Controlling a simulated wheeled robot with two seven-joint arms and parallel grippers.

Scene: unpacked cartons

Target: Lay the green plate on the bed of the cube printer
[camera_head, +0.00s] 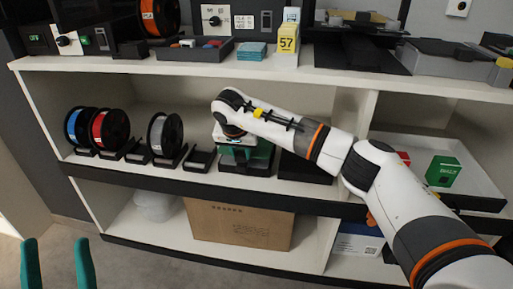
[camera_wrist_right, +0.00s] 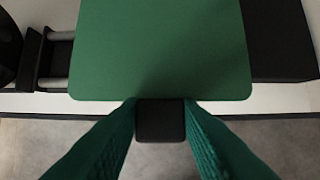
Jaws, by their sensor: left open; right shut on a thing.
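The green plate (camera_wrist_right: 165,50) fills the upper middle of the right wrist view, its flat face toward the camera. My right gripper (camera_wrist_right: 160,112) has its two green fingers closed on a black tab (camera_wrist_right: 160,122) at the plate's near edge. In the head view the right arm reaches into the middle shelf, and its wrist hides most of the plate. My left gripper (camera_head: 56,245) is open and empty at the bottom left, away from the shelves. I cannot tell for certain which machine is the cube printer; its bed is not clearly visible.
Several filament spools (camera_head: 111,129) on black holders stand left of my right gripper. An empty black holder (camera_head: 199,160) sits between. A white tray (camera_head: 478,180) with a green box (camera_head: 443,171) is at right. A cardboard carton (camera_head: 238,224) stands below; the upper shelf is crowded.

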